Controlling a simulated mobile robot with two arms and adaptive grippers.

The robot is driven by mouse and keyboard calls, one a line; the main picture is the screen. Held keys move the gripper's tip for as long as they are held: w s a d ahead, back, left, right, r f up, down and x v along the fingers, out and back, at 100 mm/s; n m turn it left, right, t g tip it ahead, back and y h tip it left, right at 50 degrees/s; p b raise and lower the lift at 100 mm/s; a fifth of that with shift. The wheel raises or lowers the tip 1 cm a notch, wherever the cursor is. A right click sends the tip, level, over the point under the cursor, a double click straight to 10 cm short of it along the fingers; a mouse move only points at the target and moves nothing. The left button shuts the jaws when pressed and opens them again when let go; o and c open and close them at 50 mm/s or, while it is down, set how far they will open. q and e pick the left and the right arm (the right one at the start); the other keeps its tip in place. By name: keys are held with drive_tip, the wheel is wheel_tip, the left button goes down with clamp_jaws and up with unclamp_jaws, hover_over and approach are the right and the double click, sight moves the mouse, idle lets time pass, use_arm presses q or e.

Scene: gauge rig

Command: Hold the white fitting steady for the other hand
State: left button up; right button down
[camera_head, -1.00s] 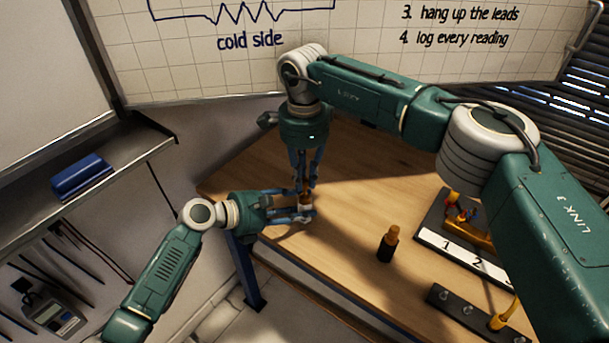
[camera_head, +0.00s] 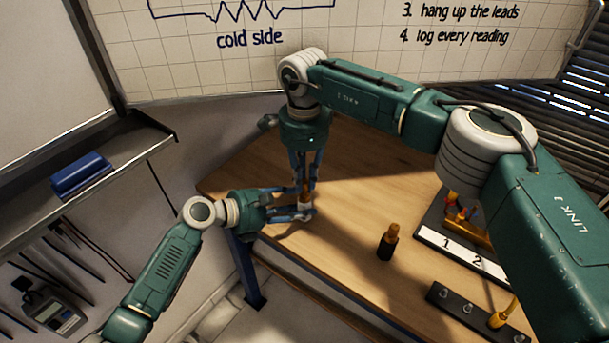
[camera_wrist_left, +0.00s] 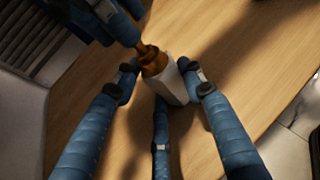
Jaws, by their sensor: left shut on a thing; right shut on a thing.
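The white fitting (camera_wrist_left: 172,86) is a pale, faceted block in the left wrist view. My left gripper (camera_head: 306,212) is shut on it from the left, with fingers on both sides. In the head view the fitting is mostly hidden by fingers. A brown-amber threaded piece (camera_wrist_left: 152,60) stands at the fitting's top end, in line with it; how deep it sits inside I cannot tell. My right gripper (camera_head: 304,184) points down from above and is shut on this amber piece; its fingers also show in the left wrist view (camera_wrist_left: 128,28).
An amber and black piece (camera_head: 388,243) stands on the wooden table (camera_head: 345,220), right of the grippers. A numbered stand (camera_head: 462,258) and a dark strip with studs (camera_head: 468,308) lie farther right. The table's near edge runs just below my left gripper.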

drive_tip(key=shift+f, duration=0.6)
drive_tip(key=shift+f, duration=0.15)
idle(0.8)
drive_tip(key=m, duration=0.5)
idle(0.5)
drive_tip(key=m, duration=0.5)
drive_tip(key=shift+m, duration=0.5)
drive_tip(key=m, duration=0.4)
drive_tip(key=shift+m, duration=0.3)
